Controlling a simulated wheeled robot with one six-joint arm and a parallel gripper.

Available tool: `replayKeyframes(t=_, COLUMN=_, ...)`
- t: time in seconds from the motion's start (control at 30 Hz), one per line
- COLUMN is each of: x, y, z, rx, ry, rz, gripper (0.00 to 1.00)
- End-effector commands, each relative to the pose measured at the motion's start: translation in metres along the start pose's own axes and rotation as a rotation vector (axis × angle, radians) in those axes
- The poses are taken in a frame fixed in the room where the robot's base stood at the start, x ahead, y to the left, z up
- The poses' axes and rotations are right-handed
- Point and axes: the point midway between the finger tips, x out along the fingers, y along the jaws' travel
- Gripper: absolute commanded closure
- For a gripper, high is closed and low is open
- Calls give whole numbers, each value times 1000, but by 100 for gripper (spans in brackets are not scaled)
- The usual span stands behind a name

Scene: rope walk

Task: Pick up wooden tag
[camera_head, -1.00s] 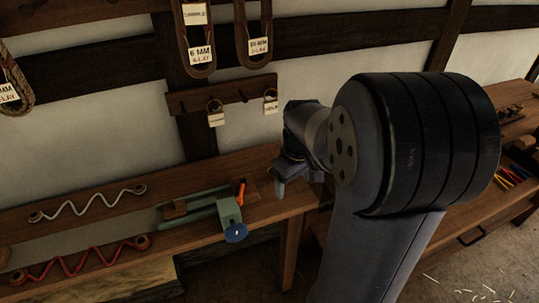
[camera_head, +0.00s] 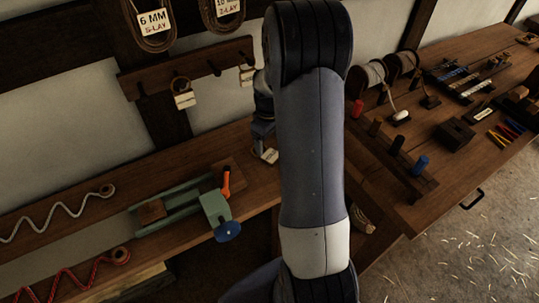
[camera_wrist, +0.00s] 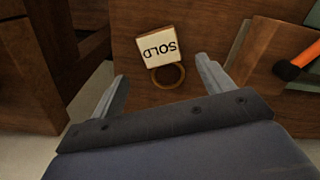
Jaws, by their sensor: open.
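The wooden tag, a pale square block marked SOLD with a brown ring, lies on the wooden bench in the wrist view (camera_wrist: 157,47). Its ring (camera_wrist: 167,77) points toward my gripper. My gripper (camera_wrist: 162,72) is open, with one finger to each side of the ring and nothing held. In the head view, the tag shows as a small pale shape (camera_head: 268,155) on the bench just below my gripper (camera_head: 263,138), which my arm partly hides. I cannot tell the exact height gap between fingers and tag.
A green vise-like tool (camera_head: 185,208) with an orange handle (camera_head: 226,181) stands left of the tag. Above, a peg rail (camera_head: 205,72) holds hanging tags. A darker workbench (camera_head: 470,140) with tools stands to the right. The bench edge is close to the tag.

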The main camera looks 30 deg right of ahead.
Motion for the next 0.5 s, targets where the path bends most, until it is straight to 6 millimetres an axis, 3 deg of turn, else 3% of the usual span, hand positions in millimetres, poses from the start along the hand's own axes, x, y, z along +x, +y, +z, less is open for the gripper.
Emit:
replayKeyframes(t=0.3, x=39, y=-2, z=-2, rx=1, ry=-3, rz=-3, gripper=25)
replayKeyframes(t=0.5, x=51, y=-2, z=-3, rx=1, ry=-1, rz=-1, gripper=25)
